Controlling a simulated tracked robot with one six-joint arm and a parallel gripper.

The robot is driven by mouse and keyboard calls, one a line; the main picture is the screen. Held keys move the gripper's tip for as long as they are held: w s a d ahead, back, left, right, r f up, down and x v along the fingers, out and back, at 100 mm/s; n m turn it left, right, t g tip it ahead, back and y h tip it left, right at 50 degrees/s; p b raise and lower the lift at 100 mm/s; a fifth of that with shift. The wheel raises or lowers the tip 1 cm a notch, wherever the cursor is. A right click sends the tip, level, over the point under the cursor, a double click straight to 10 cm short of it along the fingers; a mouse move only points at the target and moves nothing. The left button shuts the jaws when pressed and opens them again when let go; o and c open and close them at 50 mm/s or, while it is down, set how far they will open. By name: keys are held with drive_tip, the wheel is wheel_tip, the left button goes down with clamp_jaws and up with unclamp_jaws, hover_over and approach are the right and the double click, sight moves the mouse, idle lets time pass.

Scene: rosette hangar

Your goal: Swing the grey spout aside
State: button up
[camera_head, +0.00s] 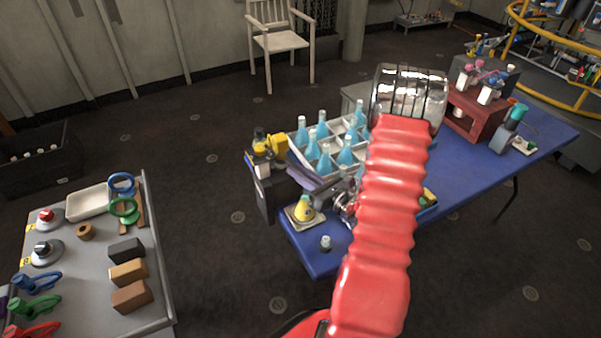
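A grey bar that looks like the grey spout (316,184) reaches right from the top of a dark box-shaped stand (265,190) at the left end of the blue table (322,262). Its right end runs toward my red ribbed arm, which hides what lies behind it. A small metallic part, apparently of my gripper (345,206), shows at the left edge of the arm, just below and right of the bar. Most of my gripper is hidden, and I cannot tell whether its fingers are open or touch the bar.
A white crate (298,143) of blue bottles stands behind the bar. A yellow cone-shaped item (304,208) on a small tray and a small bottle (325,243) stand in front. A red rack (473,112) is farther right. A grey side table (95,275) with tools is at left.

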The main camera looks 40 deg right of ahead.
drive_tip(key=shift+o, duration=1.3)
drive_tip(key=shift+s, duration=0.15)
drive_tip(key=s+d, duration=0.1)
drive_tip(key=s, duration=1.2)
drive_tip(key=shift+s+d, duration=0.2)
drive_tip(key=shift+d, duration=0.05)
